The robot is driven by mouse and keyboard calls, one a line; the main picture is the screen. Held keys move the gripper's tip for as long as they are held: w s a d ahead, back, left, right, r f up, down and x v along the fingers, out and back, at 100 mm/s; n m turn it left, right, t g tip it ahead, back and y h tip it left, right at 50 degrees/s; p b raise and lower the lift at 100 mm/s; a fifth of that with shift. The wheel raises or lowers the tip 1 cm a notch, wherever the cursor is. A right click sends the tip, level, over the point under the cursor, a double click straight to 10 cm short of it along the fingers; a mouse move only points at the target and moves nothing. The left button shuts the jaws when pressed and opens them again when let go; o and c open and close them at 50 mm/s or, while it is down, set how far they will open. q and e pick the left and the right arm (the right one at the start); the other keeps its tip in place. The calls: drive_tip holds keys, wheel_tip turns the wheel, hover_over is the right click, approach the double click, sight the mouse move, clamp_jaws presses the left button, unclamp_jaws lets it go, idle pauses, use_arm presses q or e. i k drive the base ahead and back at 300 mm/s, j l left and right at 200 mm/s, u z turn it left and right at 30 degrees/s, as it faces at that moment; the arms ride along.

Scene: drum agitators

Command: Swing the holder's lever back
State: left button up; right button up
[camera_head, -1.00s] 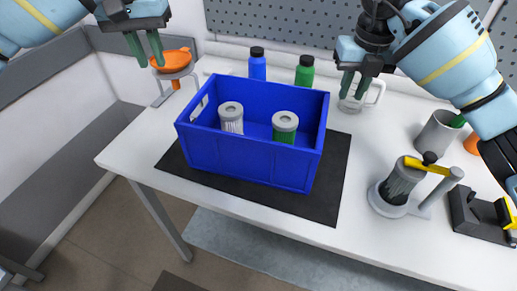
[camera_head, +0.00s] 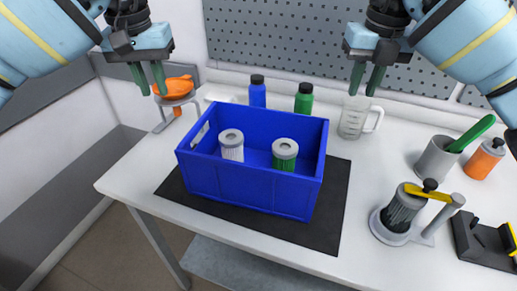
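The holder (camera_head: 389,233) stands at the right of the table, with a grey round base and a grey post. A dark ribbed cylinder (camera_head: 398,212) with a grey cap sits upright in it. My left gripper (camera_head: 153,92) is open and empty, in front of an orange object at the back left. My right gripper (camera_head: 362,92) is open and empty, above the glass mug and well away from the lever.
A blue crate (camera_head: 248,175) with two capped cylinders stands on a black mat (camera_head: 330,205). Blue (camera_head: 257,93) and green (camera_head: 304,98) bottles stand behind it. A glass mug (camera_head: 354,120), a grey cup (camera_head: 436,158), an orange bottle (camera_head: 484,159) and a black fixture (camera_head: 480,245) surround the holder.

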sight(457, 200)
drive_tip(key=k+j, duration=0.25)
drive_tip(key=k, duration=0.2)
drive_tip(key=k+j, duration=0.25)
drive_tip(key=k, duration=0.25)
drive_tip(key=k+j, duration=0.25)
drive_tip(key=k, duration=0.2)
